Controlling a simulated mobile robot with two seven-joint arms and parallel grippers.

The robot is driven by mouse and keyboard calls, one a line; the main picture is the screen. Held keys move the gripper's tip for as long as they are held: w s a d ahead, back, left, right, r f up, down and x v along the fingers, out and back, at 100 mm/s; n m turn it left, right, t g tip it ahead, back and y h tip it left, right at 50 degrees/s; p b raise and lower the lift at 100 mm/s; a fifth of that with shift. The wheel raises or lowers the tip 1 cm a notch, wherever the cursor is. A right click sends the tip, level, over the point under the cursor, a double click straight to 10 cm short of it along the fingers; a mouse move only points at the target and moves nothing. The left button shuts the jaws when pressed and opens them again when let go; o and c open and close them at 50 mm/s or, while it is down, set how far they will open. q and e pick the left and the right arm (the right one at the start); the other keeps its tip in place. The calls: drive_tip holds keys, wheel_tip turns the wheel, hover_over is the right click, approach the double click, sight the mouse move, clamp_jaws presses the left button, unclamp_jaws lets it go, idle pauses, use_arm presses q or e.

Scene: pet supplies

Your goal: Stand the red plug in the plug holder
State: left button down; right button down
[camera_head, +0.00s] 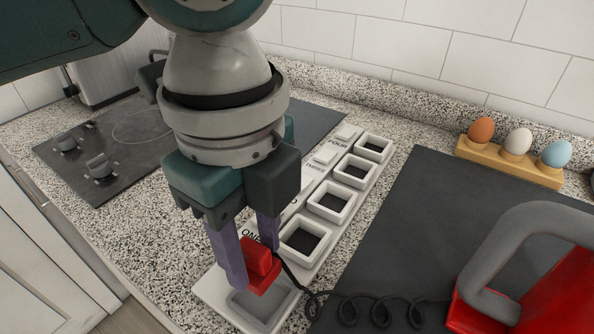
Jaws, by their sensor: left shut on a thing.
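My left gripper (240,250) has purple fingers closed on the red plug (260,266). The plug is a small red block with a black coiled cord leading off to the right. It hangs over the near end of the white plug holder (213,291), by the nearest square compartment. I cannot tell whether its lower end touches the holder. The holder is a long strip with a row of several square dark-floored compartments and raised labels; "ONE", partly covered by the gripper, and "FOUR" show. My right gripper is not in view.
The coiled cord (375,311) runs over a dark mat (400,235) to a red device with a grey handle (520,240) at lower right. A wooden egg rack (510,165) with three eggs stands at the back right. A black cooktop (115,135) lies left.

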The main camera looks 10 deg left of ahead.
sight(258, 276)
use_arm(q)
drive_tip(key=shift+f+b, duration=0.35)
drive_tip(key=shift+f, duration=2)
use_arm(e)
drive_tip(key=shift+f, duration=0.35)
use_arm(q)
drive_tip(key=shift+f, duration=0.15)
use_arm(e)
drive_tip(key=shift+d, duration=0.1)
use_arm(q)
drive_tip(key=shift+c, duration=2.1)
unclamp_jaws()
